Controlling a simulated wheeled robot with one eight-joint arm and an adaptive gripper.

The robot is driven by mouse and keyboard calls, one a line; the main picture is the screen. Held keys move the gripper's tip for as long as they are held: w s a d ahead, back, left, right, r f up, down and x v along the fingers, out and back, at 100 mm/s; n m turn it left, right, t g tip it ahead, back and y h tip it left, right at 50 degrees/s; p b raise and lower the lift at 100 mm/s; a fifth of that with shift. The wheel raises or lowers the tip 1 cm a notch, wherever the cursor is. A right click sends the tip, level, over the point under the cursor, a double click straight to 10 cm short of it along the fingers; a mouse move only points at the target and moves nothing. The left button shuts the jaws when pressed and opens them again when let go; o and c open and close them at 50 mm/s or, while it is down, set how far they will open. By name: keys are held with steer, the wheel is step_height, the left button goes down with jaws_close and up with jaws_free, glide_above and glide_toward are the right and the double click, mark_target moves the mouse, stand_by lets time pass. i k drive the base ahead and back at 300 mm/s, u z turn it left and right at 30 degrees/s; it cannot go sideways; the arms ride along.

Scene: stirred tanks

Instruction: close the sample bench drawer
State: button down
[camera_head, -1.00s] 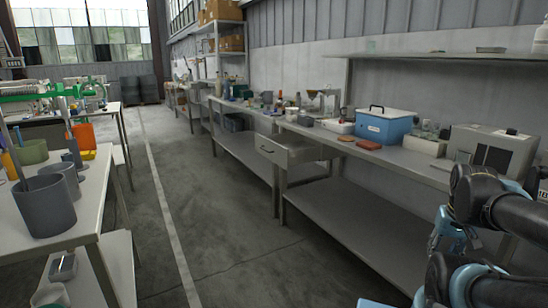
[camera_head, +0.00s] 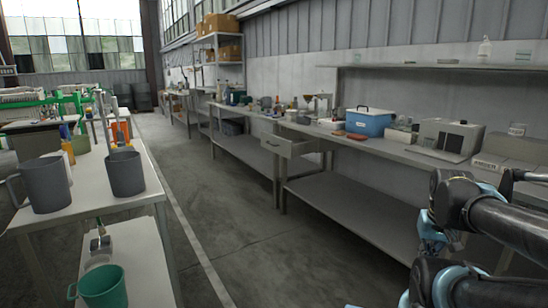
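The sample bench drawer (camera_head: 279,147) is a pale grey box under the top of the long bench (camera_head: 375,149) along the right wall. It stands pulled out into the aisle, with a small dark handle on its front. My arm shows at the lower right, dark with light blue joints, well apart from the drawer and nearer to me. The fingertips of my gripper cannot be made out, so I cannot tell whether it is open or shut.
A blue box (camera_head: 368,122) and grey instruments stand on the bench. At left, a table (camera_head: 105,195) holds grey mugs (camera_head: 125,173), with a green mug (camera_head: 101,287) on its lower shelf. The aisle floor (camera_head: 220,210) between is clear.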

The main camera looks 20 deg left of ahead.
mark_target(289, 145)
steer(key=u, duration=0.85)
steer(key=i, duration=2.15)
steer(key=z, duration=0.8)
